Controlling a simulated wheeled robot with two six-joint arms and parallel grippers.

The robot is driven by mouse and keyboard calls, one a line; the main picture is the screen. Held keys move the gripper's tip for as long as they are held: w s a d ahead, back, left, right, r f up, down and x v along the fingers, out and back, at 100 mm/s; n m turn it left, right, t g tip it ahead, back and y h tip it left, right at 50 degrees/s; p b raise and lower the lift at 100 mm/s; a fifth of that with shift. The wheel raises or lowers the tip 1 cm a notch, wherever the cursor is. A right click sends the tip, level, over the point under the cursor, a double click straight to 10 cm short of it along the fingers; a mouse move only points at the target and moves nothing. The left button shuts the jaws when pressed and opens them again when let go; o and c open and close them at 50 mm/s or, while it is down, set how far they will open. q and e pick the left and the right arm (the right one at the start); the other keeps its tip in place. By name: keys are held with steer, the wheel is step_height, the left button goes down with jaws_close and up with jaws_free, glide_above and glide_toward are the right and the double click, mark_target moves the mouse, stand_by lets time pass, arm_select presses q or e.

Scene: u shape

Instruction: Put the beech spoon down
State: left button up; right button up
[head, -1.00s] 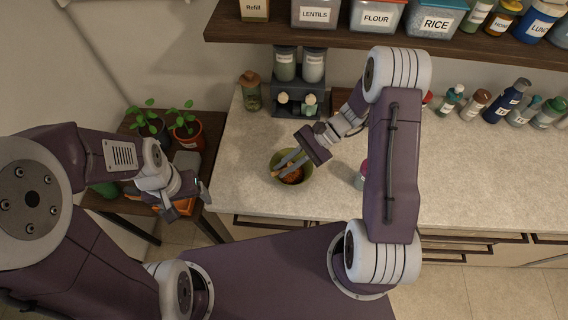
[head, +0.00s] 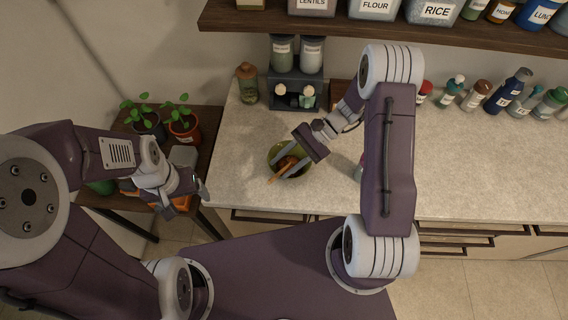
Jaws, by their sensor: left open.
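The beech spoon (head: 283,173) is a slim orange-brown stick in the olive-green bowl (head: 304,172) on the counter. It lies slanted, one end reaching over the bowl's near rim. My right gripper (head: 282,168) is over the bowl with its fingers apart, on either side of the spoon; it partly hides the bowl and the spoon's far end. I cannot see whether a finger touches the spoon. My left gripper (head: 203,190) is open and empty at the counter's left end, beside the small dark table.
The counter (head: 235,180) is clear left of the bowl. A grey rack (head: 297,92) with jars and a lidded jar (head: 247,83) stand behind. Several bottles line the right back. A shelf (head: 300,28) hangs above. Potted plants (head: 184,127) stand on the dark side table.

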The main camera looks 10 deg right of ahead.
mark_target(279, 172)
stand_by(0.3)
step_height(279, 172, up, 7)
steer(key=p, duration=0.6)
steer(key=s+d+f+n+t+h+b, duration=0.2)
steer(key=s+d+f+n+h+b, duration=0.25)
steer(key=s+n+h+b, duration=0.55)
steer(key=shift+w+d+f+t+h, duration=0.1)
steer(key=shift+w+d+f+t, duration=0.35)
steer(key=shift+d, duration=0.3)
steer(key=shift+w+d+f+t+h, duration=0.1)
steer(key=shift+w+d+t, duration=0.2)
steer(key=shift+w+d, duration=0.35)
steer(key=shift+w+d+f+t+h, duration=0.1)
steer(key=shift+w+d+f+t, duration=0.25)
steer(key=shift+d, duration=0.45)
